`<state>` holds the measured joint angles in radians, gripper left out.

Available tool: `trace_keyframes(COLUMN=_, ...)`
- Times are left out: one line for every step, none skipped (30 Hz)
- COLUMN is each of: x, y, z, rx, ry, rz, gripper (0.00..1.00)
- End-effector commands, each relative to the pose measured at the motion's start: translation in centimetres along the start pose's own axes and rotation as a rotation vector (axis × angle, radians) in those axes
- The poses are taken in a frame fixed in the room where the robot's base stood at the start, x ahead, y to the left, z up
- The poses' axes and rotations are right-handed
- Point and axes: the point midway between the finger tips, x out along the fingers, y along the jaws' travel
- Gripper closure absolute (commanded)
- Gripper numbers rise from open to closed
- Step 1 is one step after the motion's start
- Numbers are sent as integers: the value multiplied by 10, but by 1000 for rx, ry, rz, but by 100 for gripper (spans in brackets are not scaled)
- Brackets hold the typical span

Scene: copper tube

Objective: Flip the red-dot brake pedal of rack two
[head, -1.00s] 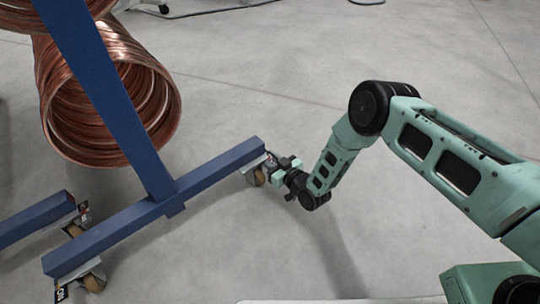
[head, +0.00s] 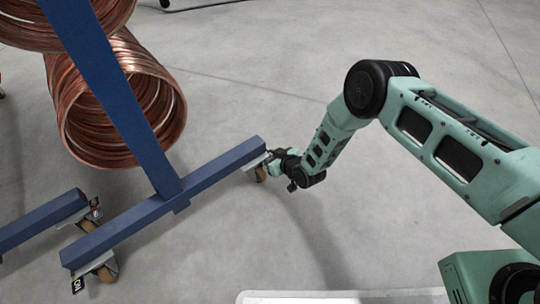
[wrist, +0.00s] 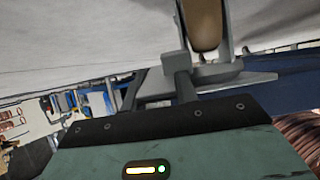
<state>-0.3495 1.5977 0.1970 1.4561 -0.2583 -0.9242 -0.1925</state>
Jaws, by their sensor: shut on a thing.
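The blue rack (head: 150,212) stands on casters. In the wrist view the caster's tan wheel (wrist: 204,22) and grey metal bracket (wrist: 225,68) are close in front of the gripper. My gripper is shut on a small grey part at this caster, likely its brake pedal. The pedal's outline is not clear, and I cannot see a red dot or a rack number.
Copper tube coils (head: 115,110) hang on the rack at left. Another caster (head: 104,270) carries the foot's near end, and a second blue foot (head: 40,220) lies further left. The grey floor (head: 280,70) is clear behind and around my arm.

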Motion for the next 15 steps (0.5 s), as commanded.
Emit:
trace_keyframes(x=-1, y=0, z=2, rx=0, ry=-5, rz=0, gripper=94)
trace_keyframes(x=-1, y=0, z=2, rx=0, ry=-5, rz=0, gripper=94)
trace_keyframes(x=-1, y=0, z=2, rx=0, ry=-5, rz=0, gripper=94)
trace_keyframes(x=-1, y=0, z=2, rx=0, ry=-5, rz=-1, gripper=94)
trace_keyframes(x=-1, y=0, z=2, rx=0, ry=-5, rz=0, gripper=63)
trace_keyframes(x=-1, y=0, z=2, rx=0, ry=-5, rz=0, gripper=52)
trace_keyframes(x=-1, y=0, z=2, rx=0, ry=-4, rz=0, gripper=49)
trace_keyframes(x=-1, y=0, z=2, rx=0, ry=-4, rz=0, gripper=49)
trace_keyframes(x=-1, y=0, z=2, rx=0, ry=-3, rz=0, gripper=49)
trace_keyframes(x=0, y=0, z=2, rx=0, ry=-3, rz=0, gripper=49)
trace_keyframes(x=0, y=0, z=1, rx=0, ry=-3, rz=0, gripper=49)
trace_keyframes(x=0, y=0, z=1, rx=0, ry=-2, rz=0, gripper=49)
trace_keyframes(x=0, y=0, z=1, rx=0, ry=-2, rz=0, gripper=49)
trace_keyframes(x=0, y=0, z=1, rx=0, ry=-2, rz=0, gripper=49)
trace_keyframes(x=-1, y=0, z=1, rx=0, ry=-2, rz=0, gripper=49)
